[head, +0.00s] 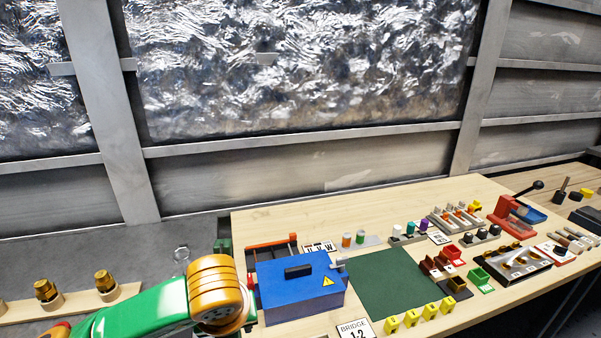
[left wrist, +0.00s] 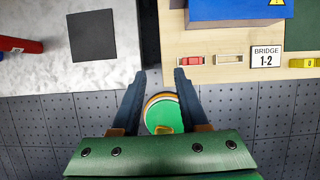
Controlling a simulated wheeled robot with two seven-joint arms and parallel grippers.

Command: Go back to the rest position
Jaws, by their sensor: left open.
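My left gripper (left wrist: 158,84) shows in the left wrist view with its two dark fingers spread apart and nothing between the tips. Its tips are at the gap between a pale grey surface and the front edge of the wooden bench. In the head view my green arm with an orange joint comes in from the lower left, and its gripper cannot be made out. My right gripper is in neither view. The blue box (head: 297,288) with a yellow warning sign stands on the bench beside my arm; its edge also shows in the left wrist view (left wrist: 235,10).
The wooden bench (head: 365,199) holds a dark green mat (head: 397,282), yellow numbered blocks (head: 411,318), a BRIDGE 1-2 card (head: 356,330), and a red press (head: 512,216). Brass parts (head: 105,281) stand on a board at left. A red piece (left wrist: 190,61) lies near the bench edge.

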